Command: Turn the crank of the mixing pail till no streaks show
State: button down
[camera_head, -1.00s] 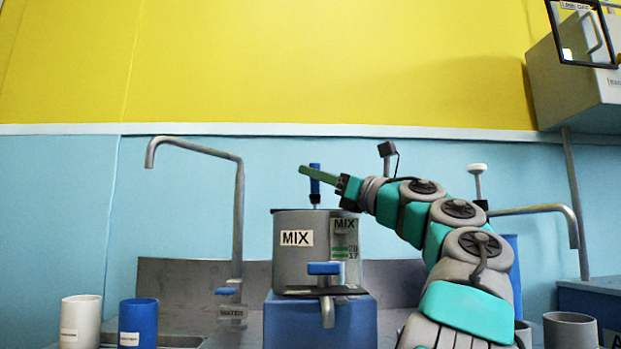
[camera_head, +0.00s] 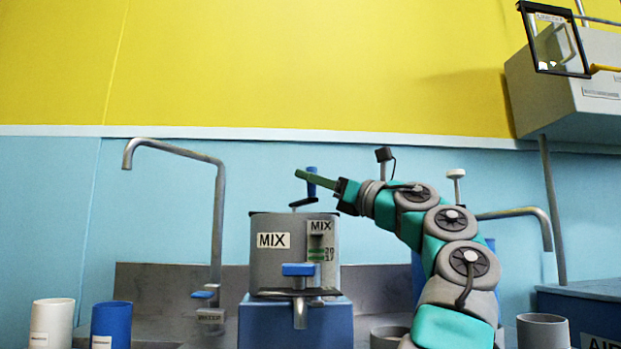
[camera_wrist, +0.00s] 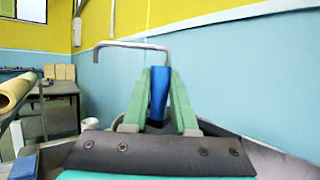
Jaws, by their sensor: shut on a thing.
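The grey mixing pail (camera_head: 270,262), labelled MIX, stands on a blue block (camera_head: 262,324) with a blue-handled tap (camera_head: 299,270) on its front. The crank's blue upright handle (camera_head: 311,184) rises above the pail's top, on a dark arm. My gripper (camera_head: 304,178) reaches in from the right with green fingers at the handle. In the wrist view my gripper (camera_wrist: 160,115) is shut on the blue crank handle (camera_wrist: 159,93), one finger on each side. The inside of the pail is hidden, so I cannot see any streaks.
A grey spout labelled WATER (camera_head: 218,220) stands left of the pail. A white cup (camera_head: 51,322) and a blue cup (camera_head: 111,324) stand at the lower left. A grey cup (camera_head: 543,331) is at the lower right. A wall box (camera_head: 570,95) hangs at the upper right.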

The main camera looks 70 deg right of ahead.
jog(key=shift+d+f, duration=0.2)
jog(key=c, duration=1)
grip_release()
jog(key=shift+c, duration=0.2)
jog(key=o, duration=0.3)
jog(key=shift+r, duration=0.1)
jog(key=shift+o, duration=0.2)
jog(key=shift+a, duration=0.1)
jog(key=b+v, duration=0.1)
jog(key=v, duration=0.6)
jog(key=shift+s+b, duration=0.35)
jog(key=shift+b, duration=0.05)
